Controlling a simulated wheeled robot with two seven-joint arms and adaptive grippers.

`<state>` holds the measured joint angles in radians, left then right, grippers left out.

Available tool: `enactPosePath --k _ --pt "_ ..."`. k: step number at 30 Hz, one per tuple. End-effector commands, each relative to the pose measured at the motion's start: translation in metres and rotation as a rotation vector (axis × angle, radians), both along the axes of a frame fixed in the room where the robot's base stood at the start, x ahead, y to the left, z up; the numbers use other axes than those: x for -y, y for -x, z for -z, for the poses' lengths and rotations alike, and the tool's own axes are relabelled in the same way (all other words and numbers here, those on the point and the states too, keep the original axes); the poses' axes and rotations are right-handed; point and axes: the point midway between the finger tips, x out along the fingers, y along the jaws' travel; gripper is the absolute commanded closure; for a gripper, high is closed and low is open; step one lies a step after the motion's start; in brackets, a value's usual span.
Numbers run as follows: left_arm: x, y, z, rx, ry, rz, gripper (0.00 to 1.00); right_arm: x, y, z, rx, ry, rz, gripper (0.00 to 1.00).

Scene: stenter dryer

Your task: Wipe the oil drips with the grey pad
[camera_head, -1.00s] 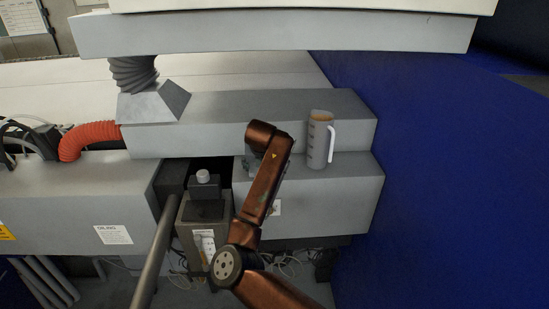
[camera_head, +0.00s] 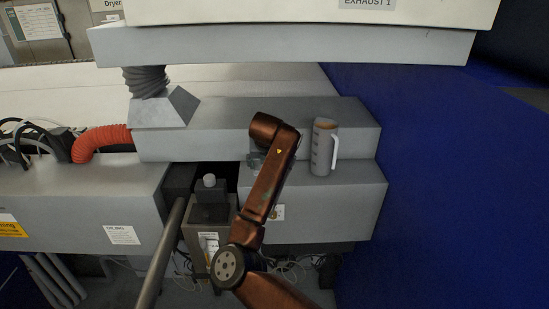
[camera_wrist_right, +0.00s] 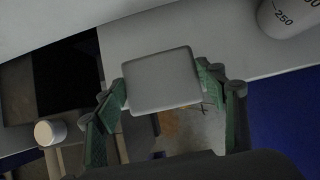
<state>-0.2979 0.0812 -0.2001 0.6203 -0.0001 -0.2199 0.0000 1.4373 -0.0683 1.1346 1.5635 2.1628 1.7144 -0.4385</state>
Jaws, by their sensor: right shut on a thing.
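The grey pad (camera_wrist_right: 160,82) is a flat, rounded square held between the green fingers of my right gripper (camera_wrist_right: 164,92) in the right wrist view. In that view it is in front of the pale grey machine ledge. In the head view my right arm hides the pad and most of the gripper; only a bit of the gripper (camera_head: 255,162) shows beside the forearm. A faint brownish patch (camera_wrist_right: 170,122) shows just below the pad in the wrist view; I cannot tell whether it is oil. I see no clear drips in the head view. My left gripper is out of view.
A measuring jug (camera_head: 324,148) with amber contents stands on the ledge, right of my arm. An orange hose (camera_head: 98,140) and a grey rod (camera_head: 163,250) are further left.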

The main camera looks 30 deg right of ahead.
Motion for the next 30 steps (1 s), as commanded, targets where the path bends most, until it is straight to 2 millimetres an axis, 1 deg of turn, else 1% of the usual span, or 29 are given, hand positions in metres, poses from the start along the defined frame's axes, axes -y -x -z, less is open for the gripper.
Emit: enactPosePath --k 1,6,30 --pt "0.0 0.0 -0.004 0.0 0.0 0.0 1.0 0.0 0.0 -0.008 0.002 0.0 -0.001 0.58" --pt "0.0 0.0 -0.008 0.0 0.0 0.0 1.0 -0.001 -0.001 -0.019 0.002 0.0 -0.002 0.58" --pt "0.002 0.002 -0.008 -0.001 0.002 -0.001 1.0 -0.002 -0.001 -0.019 0.001 0.0 -0.003 0.58"
